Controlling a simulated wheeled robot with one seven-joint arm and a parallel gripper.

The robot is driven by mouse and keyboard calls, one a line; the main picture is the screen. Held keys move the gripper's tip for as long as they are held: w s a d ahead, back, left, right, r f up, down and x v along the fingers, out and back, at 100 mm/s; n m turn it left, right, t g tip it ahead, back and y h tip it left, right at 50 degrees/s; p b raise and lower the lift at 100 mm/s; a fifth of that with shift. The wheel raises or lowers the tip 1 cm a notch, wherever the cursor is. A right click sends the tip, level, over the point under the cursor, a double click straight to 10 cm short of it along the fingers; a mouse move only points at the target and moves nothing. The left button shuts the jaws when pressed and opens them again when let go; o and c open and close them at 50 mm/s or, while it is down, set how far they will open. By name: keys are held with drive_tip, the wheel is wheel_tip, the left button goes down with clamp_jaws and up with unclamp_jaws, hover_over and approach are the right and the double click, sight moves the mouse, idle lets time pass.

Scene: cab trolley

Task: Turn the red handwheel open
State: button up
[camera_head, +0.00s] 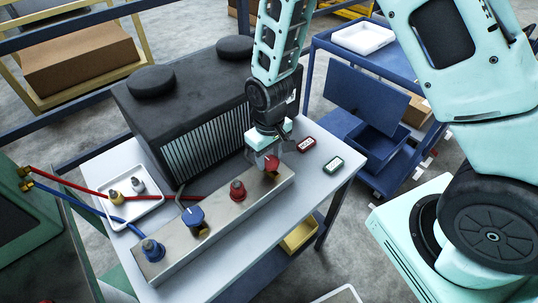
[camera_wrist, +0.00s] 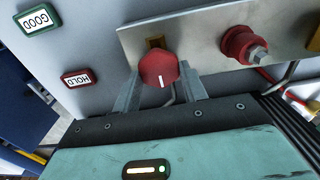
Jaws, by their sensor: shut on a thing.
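The red handwheel (camera_wrist: 158,69) is a faceted knob with a white mark on its face, on the metal manifold bar. In the wrist view my gripper (camera_wrist: 163,90) has one finger on each side of it, shut on it. In the head view the handwheel (camera_head: 271,163) shows at the bar's far right end, partly hidden under my gripper (camera_head: 268,157). The metal bar (camera_head: 218,218) lies on the white table (camera_head: 290,215). The white mark on the knob points down in the wrist view.
A red fitting (camera_head: 237,191), a blue handwheel (camera_head: 194,217) and a blue fitting (camera_head: 151,249) sit along the bar. A dark ribbed box (camera_head: 185,110) stands behind. HOLD (camera_head: 305,144) and GOOD (camera_head: 333,165) plates lie right. A white tray (camera_head: 130,222) holds small fittings.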

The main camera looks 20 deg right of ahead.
sight(269, 160)
drive_tip(key=o, duration=1)
drive_tip(key=shift+c, duration=0.2)
drive_tip(key=shift+r, duration=0.1)
wheel_tip(269, 160, up, 17)
drive_tip(key=b, duration=0.1)
drive_tip(key=shift+b, duration=0.3)
drive_tip(key=shift+r, duration=0.1)
drive_tip(key=s+a+r+n, duration=0.1)
drive_tip(key=s+a+n, duration=0.1)
drive_tip(key=s, duration=0.8)
drive_tip(key=s+a+n, duration=0.2)
drive_tip(key=s+a, duration=0.1)
drive_tip(key=s, duration=0.7)
drive_tip(key=shift+s+a+r+y, duration=0.15)
drive_tip(key=shift+a+r+y, duration=0.15)
drive_tip(key=shift+r, duration=0.1)
